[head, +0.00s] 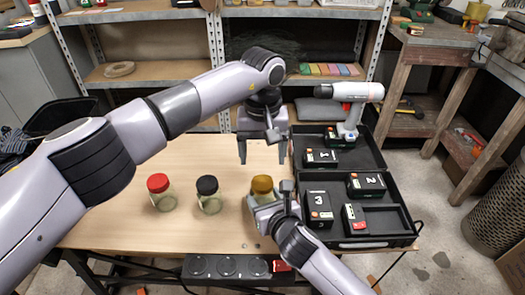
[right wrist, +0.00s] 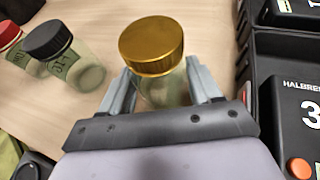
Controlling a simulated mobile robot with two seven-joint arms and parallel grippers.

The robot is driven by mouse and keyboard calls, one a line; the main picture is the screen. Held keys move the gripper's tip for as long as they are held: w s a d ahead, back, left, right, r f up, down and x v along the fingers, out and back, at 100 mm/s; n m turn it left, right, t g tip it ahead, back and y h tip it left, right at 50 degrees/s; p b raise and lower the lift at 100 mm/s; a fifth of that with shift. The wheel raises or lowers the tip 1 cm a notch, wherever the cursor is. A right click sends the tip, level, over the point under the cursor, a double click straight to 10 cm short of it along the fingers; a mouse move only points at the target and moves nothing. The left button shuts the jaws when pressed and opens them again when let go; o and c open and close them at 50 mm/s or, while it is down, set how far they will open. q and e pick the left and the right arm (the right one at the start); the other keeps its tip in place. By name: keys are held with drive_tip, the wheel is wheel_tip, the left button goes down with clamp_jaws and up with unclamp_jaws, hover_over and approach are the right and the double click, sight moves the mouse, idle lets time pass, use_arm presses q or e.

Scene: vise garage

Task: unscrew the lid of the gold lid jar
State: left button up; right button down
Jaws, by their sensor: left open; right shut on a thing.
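The gold lid jar stands upright on the wooden table, its gold lid (head: 262,185) on top. My right gripper (head: 265,207) is shut on the glass body of this jar, below the lid. In the right wrist view the gold lid (right wrist: 151,45) sits on the jar, and the glass body (right wrist: 165,90) is between the two fingers. My left gripper (head: 262,155) is open and empty, pointing down above the table, behind the gold lid jar in the picture.
A black lid jar (head: 208,195) and a red lid jar (head: 161,193) stand to the left of the gold one. An open black case (head: 385,222) with numbered boxes and a drill (head: 350,100) lies to the right. The table between jars and back edge is clear.

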sight(263, 182)
use_arm(q)
drive_tip(key=shift+f, duration=4)
